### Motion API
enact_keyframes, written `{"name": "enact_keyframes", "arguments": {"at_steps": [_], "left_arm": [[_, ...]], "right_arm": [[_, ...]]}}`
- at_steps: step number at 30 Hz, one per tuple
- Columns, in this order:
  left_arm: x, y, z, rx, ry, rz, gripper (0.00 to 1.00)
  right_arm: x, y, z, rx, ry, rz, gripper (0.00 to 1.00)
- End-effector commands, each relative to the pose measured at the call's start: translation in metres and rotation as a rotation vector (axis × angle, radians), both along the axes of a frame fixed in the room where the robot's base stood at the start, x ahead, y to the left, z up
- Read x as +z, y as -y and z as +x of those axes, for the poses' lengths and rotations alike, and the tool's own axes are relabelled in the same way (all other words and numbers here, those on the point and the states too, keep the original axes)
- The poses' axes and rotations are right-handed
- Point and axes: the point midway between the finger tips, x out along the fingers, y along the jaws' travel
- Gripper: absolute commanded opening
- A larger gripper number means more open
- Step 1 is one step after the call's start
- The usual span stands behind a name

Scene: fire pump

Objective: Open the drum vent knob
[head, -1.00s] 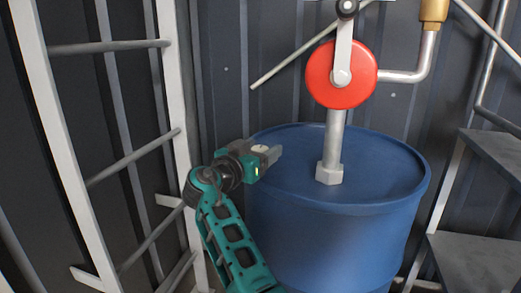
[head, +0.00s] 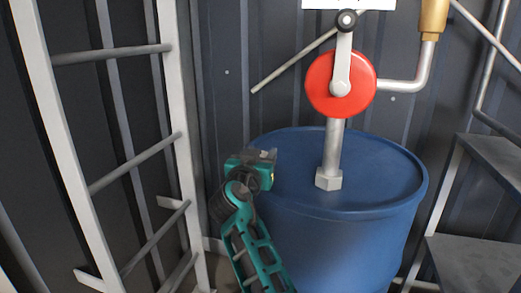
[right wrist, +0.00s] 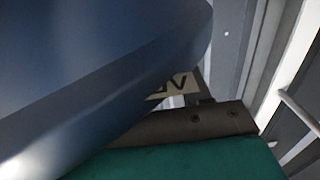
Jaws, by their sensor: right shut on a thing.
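The blue drum (head: 335,245) stands in the middle right of the head view, and its blue side fills the upper left of the right wrist view (right wrist: 90,70). My right gripper (head: 269,156) is at the left edge of the drum's top. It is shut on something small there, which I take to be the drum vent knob. The knob itself is hidden by the gripper in the head view and does not show clearly in the right wrist view. My left gripper is not in view.
A pump with a red round body (head: 325,92) and crank stands on a grey pipe (head: 333,150) from the drum top. A pale ladder (head: 175,100) is at the left, grey steps (head: 470,262) at the right. A small lettered label (right wrist: 180,86) shows beyond the drum.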

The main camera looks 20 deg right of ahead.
Motion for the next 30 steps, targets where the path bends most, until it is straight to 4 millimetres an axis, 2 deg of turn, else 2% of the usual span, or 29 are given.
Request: {"name": "enact_keyframes", "arguments": {"at_steps": [1, 6, 16, 17, 18, 23, 30], "left_arm": [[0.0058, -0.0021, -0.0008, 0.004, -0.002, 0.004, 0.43], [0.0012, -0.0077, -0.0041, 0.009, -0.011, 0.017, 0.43], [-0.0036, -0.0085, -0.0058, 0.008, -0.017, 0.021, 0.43], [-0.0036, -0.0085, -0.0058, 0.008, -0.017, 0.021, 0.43], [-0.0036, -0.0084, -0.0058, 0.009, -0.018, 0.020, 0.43], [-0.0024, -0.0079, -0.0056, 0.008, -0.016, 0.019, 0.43], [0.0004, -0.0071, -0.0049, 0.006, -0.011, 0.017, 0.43]], "right_arm": [[0.0040, 0.0020, -0.0003, 0.034, 0.000, 0.000, 0.17], [0.0022, 0.0014, -0.0003, 0.107, 0.002, -0.001, 0.17], [0.0019, 0.0007, -0.0001, 0.117, 0.005, -0.003, 0.17], [0.0019, 0.0007, -0.0001, 0.117, 0.005, -0.003, 0.50], [0.0018, 0.0007, -0.0001, 0.117, 0.005, -0.003, 0.54], [0.0014, 0.0005, -0.0002, 0.116, 0.003, -0.002, 0.69], [0.0009, 0.0002, -0.0002, 0.116, 0.003, -0.001, 0.69]]}}
